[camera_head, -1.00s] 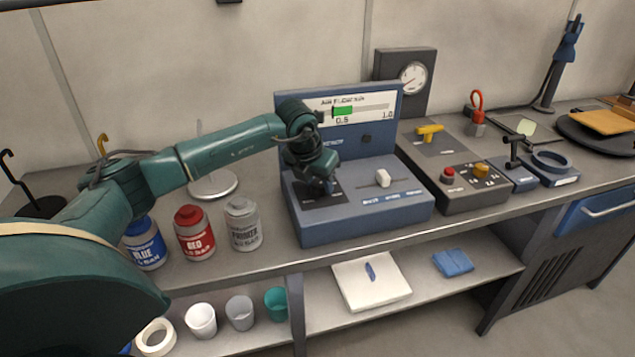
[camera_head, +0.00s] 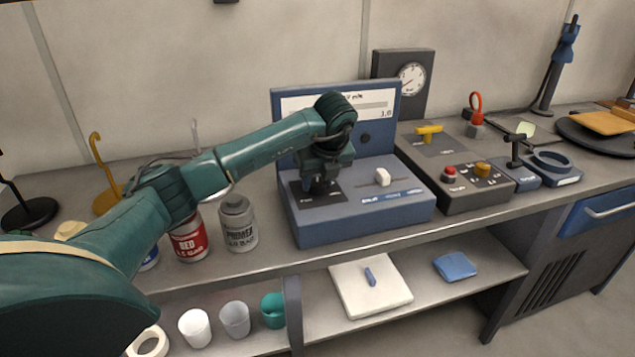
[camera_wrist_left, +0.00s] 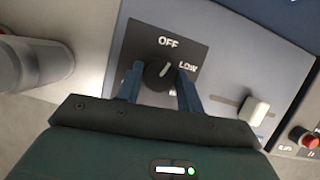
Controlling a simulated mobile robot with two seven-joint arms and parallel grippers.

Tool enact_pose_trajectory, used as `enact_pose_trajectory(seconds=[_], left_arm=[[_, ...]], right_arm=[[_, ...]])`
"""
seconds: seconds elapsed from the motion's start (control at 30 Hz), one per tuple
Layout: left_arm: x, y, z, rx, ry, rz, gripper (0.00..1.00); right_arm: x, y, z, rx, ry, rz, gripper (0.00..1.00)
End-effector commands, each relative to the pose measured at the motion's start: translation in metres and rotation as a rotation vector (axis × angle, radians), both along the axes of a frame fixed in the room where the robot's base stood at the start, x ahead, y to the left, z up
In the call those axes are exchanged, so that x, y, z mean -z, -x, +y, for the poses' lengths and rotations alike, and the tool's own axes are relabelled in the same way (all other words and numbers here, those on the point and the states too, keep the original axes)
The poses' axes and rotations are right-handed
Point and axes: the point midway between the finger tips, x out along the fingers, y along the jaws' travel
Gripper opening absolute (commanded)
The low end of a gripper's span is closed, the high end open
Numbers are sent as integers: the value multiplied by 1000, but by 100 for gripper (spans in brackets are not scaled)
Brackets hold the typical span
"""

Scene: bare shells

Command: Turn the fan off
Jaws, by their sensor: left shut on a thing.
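The fan unit is a blue console (camera_head: 365,215) with an upright back panel and a white display (camera_head: 378,104). My arm covers the display's left part; no green bar shows in the visible part. A black dial knob (camera_wrist_left: 158,72) sits on a dark plate marked OFF and LOW in the left wrist view; a third label is mostly hidden. Its pale pointer mark points up and right, roughly between OFF and LOW. My left gripper (camera_head: 320,188) is over this plate, its fingers shut on the knob from both sides; it also shows in the left wrist view (camera_wrist_left: 160,84).
A white slider (camera_head: 382,176) stands right of the dial. A grey box with a red button (camera_head: 450,171) and yellow knob adjoins the console. Red (camera_head: 189,240) and grey (camera_head: 238,225) cans stand left, near my arm. A round gauge (camera_head: 411,78) stands behind.

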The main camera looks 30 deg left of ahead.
Motion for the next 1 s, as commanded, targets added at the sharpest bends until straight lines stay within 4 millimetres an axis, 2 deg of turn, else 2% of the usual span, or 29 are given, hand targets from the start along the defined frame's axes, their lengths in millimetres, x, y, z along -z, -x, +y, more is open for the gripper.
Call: enact_pose_trajectory(seconds=[0.2, 0.43, 1.0], left_arm=[[0, -1, -1, -156, 1, 0, 14], [0, -2, -1, -261, 0, -1, 14], [0, -2, -1, -312, 1, 0, 14]], right_arm=[[2, -2, 0, 3, -8, -2, 36], [3, -3, -1, 12, -12, -4, 36], [3, -4, -2, 18, -16, -3, 36]])
